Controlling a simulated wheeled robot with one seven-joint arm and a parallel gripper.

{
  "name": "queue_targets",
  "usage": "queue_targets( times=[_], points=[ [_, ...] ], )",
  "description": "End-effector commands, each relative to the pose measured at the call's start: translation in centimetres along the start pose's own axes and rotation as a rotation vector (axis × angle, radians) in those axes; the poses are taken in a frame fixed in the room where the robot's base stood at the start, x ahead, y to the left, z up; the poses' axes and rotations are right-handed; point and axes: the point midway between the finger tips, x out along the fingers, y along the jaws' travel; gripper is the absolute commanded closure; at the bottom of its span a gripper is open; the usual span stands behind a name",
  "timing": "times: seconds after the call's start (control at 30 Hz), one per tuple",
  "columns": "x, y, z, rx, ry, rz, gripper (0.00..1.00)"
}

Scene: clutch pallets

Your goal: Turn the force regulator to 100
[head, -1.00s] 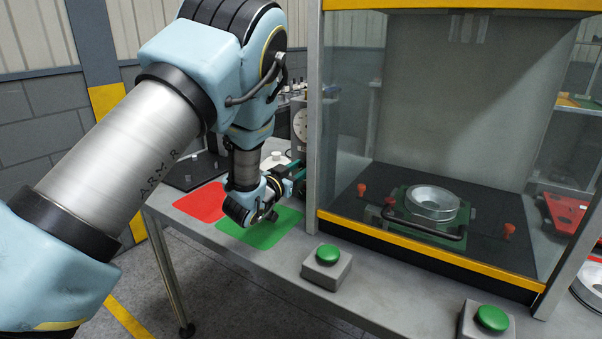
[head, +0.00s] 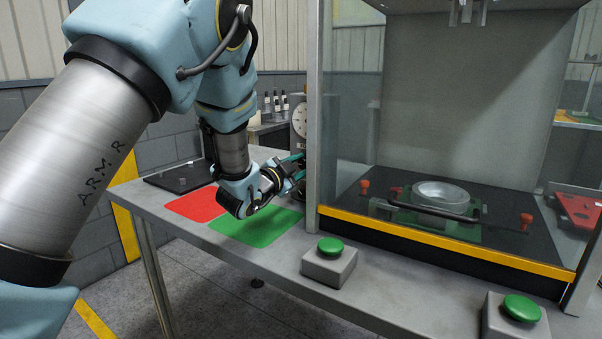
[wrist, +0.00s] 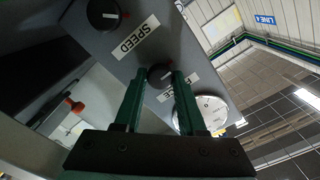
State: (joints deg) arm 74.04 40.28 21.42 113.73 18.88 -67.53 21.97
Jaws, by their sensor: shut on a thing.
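In the wrist view the force regulator (wrist: 160,75) is a round black knob on a grey panel. Its label is partly covered by a finger, with only its first and last letters showing. My gripper (wrist: 159,84) has one green finger on each side of this knob and is shut on it. A light pointer mark shows on the knob, but I cannot read its setting. A white round gauge (wrist: 205,112) sits beside it, too oblique to read. In the head view my gripper (head: 297,168) reaches the panel's side beside the press; the knob is hidden there.
A second black knob (wrist: 103,14), labelled SPEED, is on the same panel. The press enclosure (head: 313,130) stands just right of my gripper. Red (head: 195,205) and green (head: 255,228) mats lie below my wrist. A green button box (head: 329,262) stands at the table front.

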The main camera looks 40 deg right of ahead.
Motion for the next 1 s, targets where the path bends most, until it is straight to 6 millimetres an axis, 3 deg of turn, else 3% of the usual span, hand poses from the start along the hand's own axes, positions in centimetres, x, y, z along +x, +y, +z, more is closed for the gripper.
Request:
queue_targets(
  times=[0.5, 0.53, 0.77, 1.0],
  points=[
    [0.01, 0.04, -0.07, 0.023, 0.001, 0.001, 1.0],
    [0.01, 0.04, -0.07, 0.023, 0.001, 0.001, 0.59],
    [0.01, 0.03, -0.04, 0.022, 0.001, 0.0, 0.33],
    [-0.03, 0.02, -0.01, 0.022, 0.0, 0.0, 0.33]
  ],
)
